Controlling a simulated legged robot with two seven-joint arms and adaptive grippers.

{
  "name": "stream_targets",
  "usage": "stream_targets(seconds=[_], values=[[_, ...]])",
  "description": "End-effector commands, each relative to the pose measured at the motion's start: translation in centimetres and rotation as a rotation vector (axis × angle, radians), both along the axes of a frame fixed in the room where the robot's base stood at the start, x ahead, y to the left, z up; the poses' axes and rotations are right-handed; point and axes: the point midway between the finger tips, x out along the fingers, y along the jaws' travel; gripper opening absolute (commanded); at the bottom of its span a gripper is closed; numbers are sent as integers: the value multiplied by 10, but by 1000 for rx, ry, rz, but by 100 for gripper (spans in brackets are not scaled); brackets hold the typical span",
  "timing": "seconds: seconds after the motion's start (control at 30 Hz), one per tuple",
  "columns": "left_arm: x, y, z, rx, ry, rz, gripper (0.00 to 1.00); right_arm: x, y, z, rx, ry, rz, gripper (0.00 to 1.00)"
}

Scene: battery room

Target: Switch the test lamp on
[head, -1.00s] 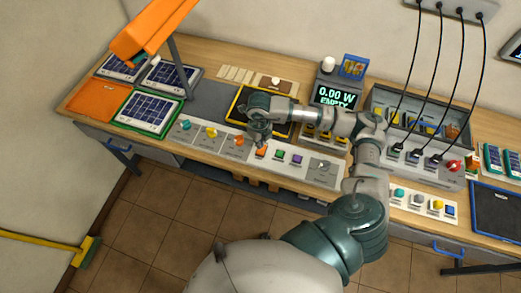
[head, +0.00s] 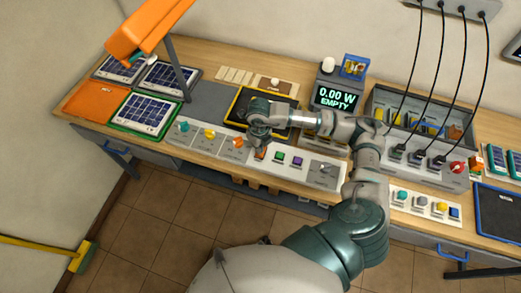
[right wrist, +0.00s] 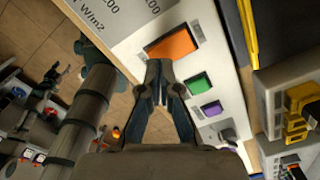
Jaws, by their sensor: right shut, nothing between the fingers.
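The orange lamp head (head: 150,30) hangs on its grey post over the left of the bench; whether it is lit cannot be told. A pale control strip (head: 225,151) runs along the bench front, with an orange square button (right wrist: 173,43), a green one (head: 279,157) and a purple one (head: 298,161). My right gripper (head: 259,146) is over the strip at the orange button and partly hides it. In the right wrist view its fingertips (right wrist: 161,72) are together and empty, just beside the orange button; contact cannot be told. My left gripper is not in view.
Teal, yellow and orange knobs (head: 210,133) lie left of the gripper, and a toggle (head: 324,168) lies to the right. Solar panels (head: 144,112) sit under the lamp. A meter (head: 335,97) reads 0.00 W, EMPTY. A cabled grey box (head: 425,150) stands at right.

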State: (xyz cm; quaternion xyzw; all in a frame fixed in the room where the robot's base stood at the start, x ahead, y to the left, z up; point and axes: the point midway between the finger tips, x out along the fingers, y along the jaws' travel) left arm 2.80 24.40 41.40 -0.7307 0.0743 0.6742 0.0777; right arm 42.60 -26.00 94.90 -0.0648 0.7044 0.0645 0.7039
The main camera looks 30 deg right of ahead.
Motion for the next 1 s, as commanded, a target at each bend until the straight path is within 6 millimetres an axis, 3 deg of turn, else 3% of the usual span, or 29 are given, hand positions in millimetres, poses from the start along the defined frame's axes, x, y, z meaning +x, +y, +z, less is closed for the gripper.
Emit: stream_targets(seconds=[1.0], values=[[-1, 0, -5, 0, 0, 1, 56, 0, 0, -6, 0, 0, 0, 0]])
